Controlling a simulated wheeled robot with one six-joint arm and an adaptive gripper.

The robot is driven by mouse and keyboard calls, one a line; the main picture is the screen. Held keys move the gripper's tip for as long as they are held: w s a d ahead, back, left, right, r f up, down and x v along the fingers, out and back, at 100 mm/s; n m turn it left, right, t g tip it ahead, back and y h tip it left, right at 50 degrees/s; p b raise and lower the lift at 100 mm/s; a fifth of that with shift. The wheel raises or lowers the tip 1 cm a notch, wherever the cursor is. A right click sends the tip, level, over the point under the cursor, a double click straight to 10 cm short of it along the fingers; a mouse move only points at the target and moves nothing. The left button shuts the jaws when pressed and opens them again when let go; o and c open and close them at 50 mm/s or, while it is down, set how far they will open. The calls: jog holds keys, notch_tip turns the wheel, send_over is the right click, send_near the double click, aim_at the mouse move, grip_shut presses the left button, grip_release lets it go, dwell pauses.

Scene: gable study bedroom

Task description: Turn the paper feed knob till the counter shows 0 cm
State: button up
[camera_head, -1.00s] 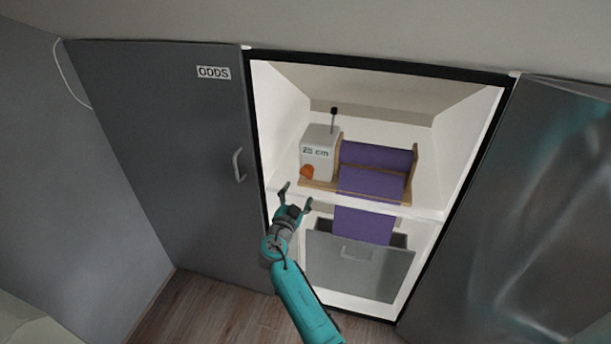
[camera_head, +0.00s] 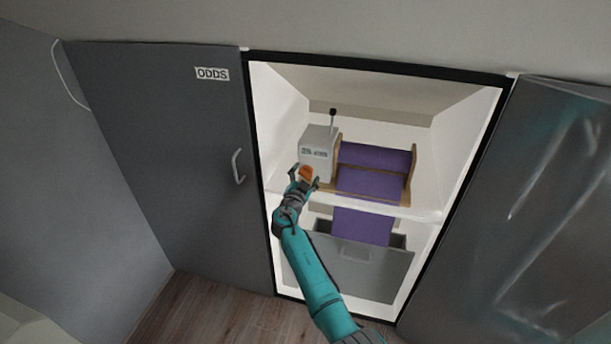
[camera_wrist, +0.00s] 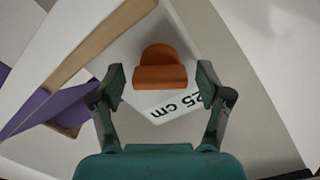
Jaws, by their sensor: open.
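The orange paper feed knob (camera_head: 306,173) is on the front of a white box (camera_head: 319,143) on the cupboard shelf. In the wrist view the knob (camera_wrist: 160,69) sits between the two fingers of my gripper (camera_wrist: 161,85). My gripper (camera_head: 304,177) is open, one finger on each side of the knob, with gaps showing on both sides. The counter (camera_wrist: 174,105) on the box reads 25 cm in the wrist view, upside down and partly cut off by a finger; in the head view it is too blurred to read.
A roll of purple paper (camera_head: 374,157) lies in a wooden holder beside the box, its sheet hanging over the shelf edge (camera_head: 419,214) towards a grey drawer (camera_head: 357,268). A dark lever (camera_head: 332,119) stands up behind the box.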

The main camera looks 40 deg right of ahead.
jog(key=c, duration=1.2)
jog(key=shift+o, duration=0.2)
jog(key=shift+n, duration=0.4)
